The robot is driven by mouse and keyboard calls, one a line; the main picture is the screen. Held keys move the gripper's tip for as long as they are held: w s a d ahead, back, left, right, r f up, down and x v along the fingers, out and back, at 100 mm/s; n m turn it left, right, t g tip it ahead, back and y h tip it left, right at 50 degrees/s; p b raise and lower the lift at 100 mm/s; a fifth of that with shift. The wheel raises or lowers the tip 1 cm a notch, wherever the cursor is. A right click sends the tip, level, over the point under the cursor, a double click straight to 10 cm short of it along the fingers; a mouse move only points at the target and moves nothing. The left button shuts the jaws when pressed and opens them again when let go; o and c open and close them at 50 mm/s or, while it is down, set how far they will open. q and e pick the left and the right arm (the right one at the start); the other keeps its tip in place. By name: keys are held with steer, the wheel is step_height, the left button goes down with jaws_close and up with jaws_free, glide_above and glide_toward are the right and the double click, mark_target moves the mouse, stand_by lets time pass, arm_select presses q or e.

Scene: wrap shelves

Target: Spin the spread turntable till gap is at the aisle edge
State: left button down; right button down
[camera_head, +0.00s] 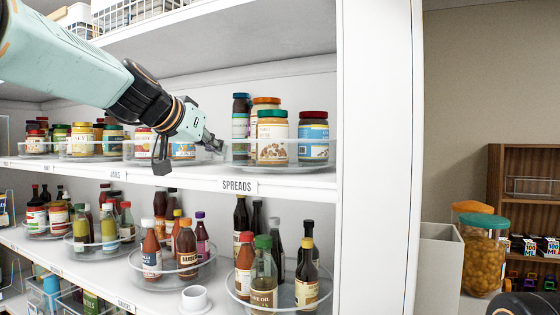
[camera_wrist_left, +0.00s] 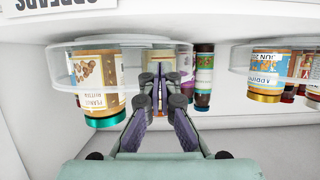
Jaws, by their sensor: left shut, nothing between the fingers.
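The spread turntable (camera_head: 292,166) is a clear round tray with a raised rim on the shelf above the "SPREADS" label (camera_head: 238,186). It carries a teal-lidded peanut butter jar (camera_head: 272,140) in front, a red-lidded blue jar (camera_head: 313,142) at the right, and taller jars behind. My left gripper (camera_head: 214,144) is shut and empty at the turntable's left side. In the left wrist view, upside down, its fingertips (camera_wrist_left: 160,80) are by the rim (camera_wrist_left: 75,68), between the peanut butter jar (camera_wrist_left: 98,90) and stacked dark jars (camera_wrist_left: 204,75). Contact is unclear.
Another turntable with jars stands left, partly behind my left arm; it also shows in the wrist view (camera_wrist_left: 250,57). The shelf's white side panel (camera_head: 377,150) is right of the spreads. Bottle turntables (camera_head: 285,295) fill the shelf below. Large jars (camera_head: 482,262) stand at lower right.

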arm_select(q)
steer(key=shift+w+d+f, duration=0.1)
steer(key=shift+w+d, duration=0.3)
steer(key=shift+s+d, duration=0.1)
